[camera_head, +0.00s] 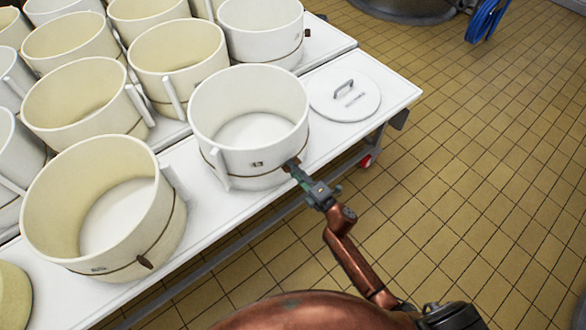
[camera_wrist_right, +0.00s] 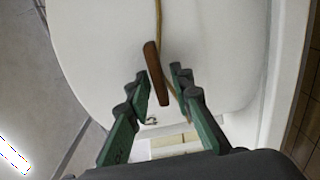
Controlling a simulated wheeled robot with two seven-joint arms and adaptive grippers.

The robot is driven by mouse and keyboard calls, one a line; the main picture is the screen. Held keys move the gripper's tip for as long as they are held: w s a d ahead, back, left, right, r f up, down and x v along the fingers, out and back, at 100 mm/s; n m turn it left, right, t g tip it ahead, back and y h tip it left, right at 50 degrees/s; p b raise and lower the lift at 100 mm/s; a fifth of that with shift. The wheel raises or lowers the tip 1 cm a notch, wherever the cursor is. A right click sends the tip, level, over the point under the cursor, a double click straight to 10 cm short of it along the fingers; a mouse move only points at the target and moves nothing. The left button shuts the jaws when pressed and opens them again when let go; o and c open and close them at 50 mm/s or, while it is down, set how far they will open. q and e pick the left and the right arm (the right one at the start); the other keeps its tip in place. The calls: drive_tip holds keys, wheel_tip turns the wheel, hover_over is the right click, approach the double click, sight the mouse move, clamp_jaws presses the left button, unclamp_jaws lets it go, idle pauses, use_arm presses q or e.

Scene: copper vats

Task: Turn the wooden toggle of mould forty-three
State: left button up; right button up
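A white cylindrical mould (camera_head: 250,110) stands at the table's front edge, with a cord around its lower wall and a small dark label (camera_head: 257,164) too small to read. My right gripper (camera_head: 293,166) is at the right side of its lower wall. In the right wrist view, the wooden toggle (camera_wrist_right: 156,72) hangs on a cord (camera_wrist_right: 158,22) against the white mould wall. The right gripper's green fingers (camera_wrist_right: 160,84) are open on either side of the toggle's lower part, apart from it. In the head view the gripper hides the toggle. My left gripper is not in view.
A larger cream mould (camera_head: 105,215) with its own toggle (camera_head: 145,262) stands left on the white table (camera_head: 330,140). A white lid (camera_head: 345,95) lies to the right. Several moulds crowd behind.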

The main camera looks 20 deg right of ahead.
drive_tip(key=shift+o, duration=0.4)
drive_tip(key=v, duration=1.2)
